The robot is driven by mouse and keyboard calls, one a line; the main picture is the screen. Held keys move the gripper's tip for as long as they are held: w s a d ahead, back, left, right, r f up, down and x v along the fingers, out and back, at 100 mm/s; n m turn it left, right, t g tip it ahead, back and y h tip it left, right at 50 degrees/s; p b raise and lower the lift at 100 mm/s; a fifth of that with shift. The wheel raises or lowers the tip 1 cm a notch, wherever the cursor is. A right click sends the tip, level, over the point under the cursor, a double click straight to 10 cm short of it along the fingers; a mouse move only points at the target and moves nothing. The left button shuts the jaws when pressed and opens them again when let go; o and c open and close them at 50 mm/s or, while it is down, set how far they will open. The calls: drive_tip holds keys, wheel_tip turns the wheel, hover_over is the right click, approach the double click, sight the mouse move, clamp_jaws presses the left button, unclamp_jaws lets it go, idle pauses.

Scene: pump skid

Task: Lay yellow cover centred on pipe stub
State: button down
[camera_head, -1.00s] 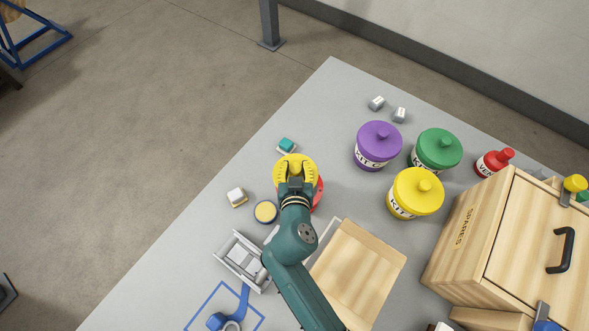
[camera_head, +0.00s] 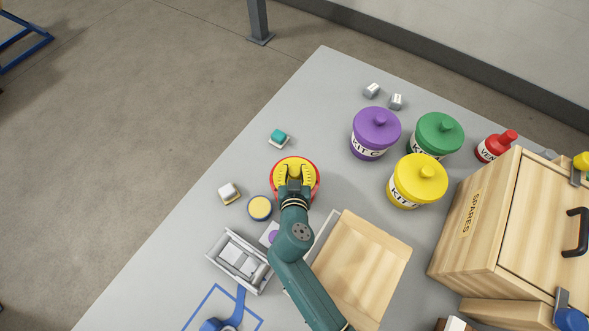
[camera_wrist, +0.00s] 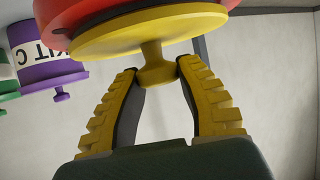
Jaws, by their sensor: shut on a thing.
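My gripper (camera_head: 295,176) is shut on the knob of the yellow cover (camera_head: 294,162), a round disc. The wrist view shows its two yellow fingers on either side of the knob (camera_wrist: 154,68). The cover lies over a red round body (camera_head: 318,183), seemingly the pipe stub. In the head view a thin red rim shows around the cover, which looks roughly centred. In the wrist view, where things hang upside down, the red body (camera_wrist: 85,12) is close against the cover's underside. I cannot tell whether they touch. The stub's lower part is hidden.
A yellow-topped round tin (camera_head: 260,208) and a teal-topped block (camera_head: 279,137) stand near the stub. An open wooden tray (camera_head: 361,267) is at lower right. Purple (camera_head: 376,130), green (camera_head: 438,134) and yellow (camera_head: 418,181) lidded pots stand to the right.

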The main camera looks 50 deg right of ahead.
drive_tip(key=c, duration=0.8)
unclamp_jaws()
drive_tip(key=shift+f, duration=0.1)
